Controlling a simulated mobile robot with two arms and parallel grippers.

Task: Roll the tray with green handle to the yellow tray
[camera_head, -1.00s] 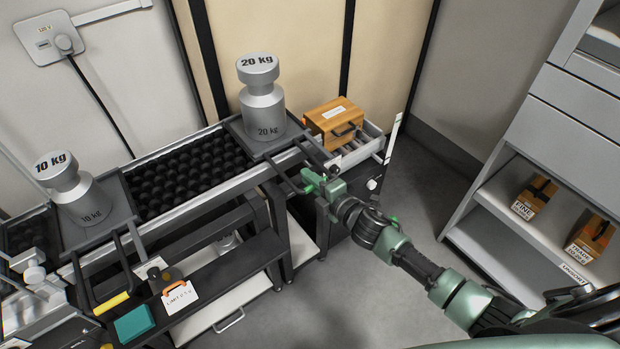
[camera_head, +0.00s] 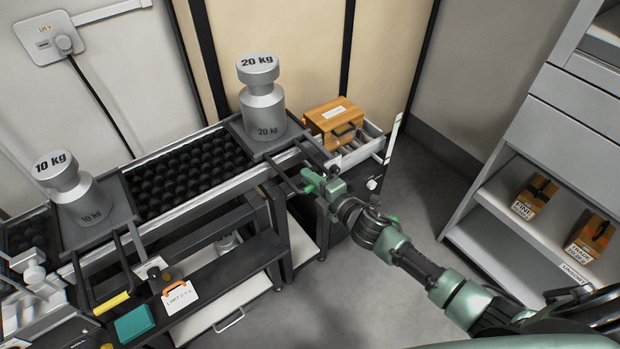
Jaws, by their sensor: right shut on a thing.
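The tray with the green handle (camera_head: 236,128) is a dark flat tray at the right end of the black ball-roller bed. It bears a 20 kg weight (camera_head: 262,108). Its bar handle sticks out over the front edge, with a bright green grip (camera_head: 311,181) at its end. My right gripper (camera_head: 318,186) is shut on this handle; its fingers partly hide the grip. The yellow tray (camera_head: 122,205), a dark tray with a yellow grip (camera_head: 111,303) on its handle, stands at the left and bears a 10 kg weight (camera_head: 80,200). My left gripper is not in view.
Bare roller bed (camera_head: 180,180) lies between the two trays. A wooden box (camera_head: 335,120) stands just right of the green-handled tray. A lower shelf (camera_head: 220,270) holds a tag and a teal block (camera_head: 134,323). A grey shelf unit (camera_head: 510,240) stands at the right, with clear floor between.

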